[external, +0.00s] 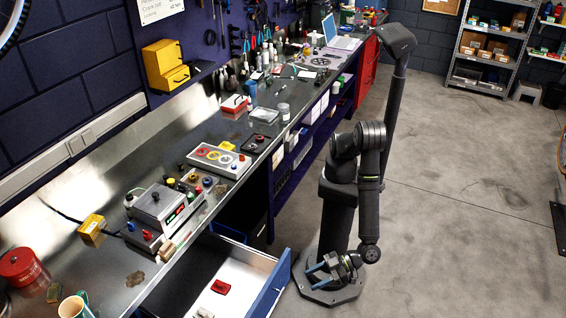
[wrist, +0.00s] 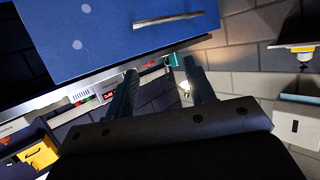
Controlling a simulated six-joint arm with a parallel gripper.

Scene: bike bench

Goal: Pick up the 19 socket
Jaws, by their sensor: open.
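My gripper (external: 318,274) hangs low in front of the bench, to the right of the open drawer (external: 272,292), over my base. Its two fingers are apart with nothing between them, and they also show in the wrist view (wrist: 162,78). I cannot make out a socket marked 19 in either view. A red item (external: 220,287) lies inside the drawer, and a pale item (external: 204,312) is partly cut off at the picture's lower edge. A grey tray with round coloured pieces (external: 219,160) lies on the bench top, too small to read.
A grey device with a lit display (external: 166,208) stands on the bench with a yellow box (external: 92,230) to its left. The blue drawer front (wrist: 120,35) with its handle fills the upper wrist view. The floor (external: 460,200) right of the arm is clear.

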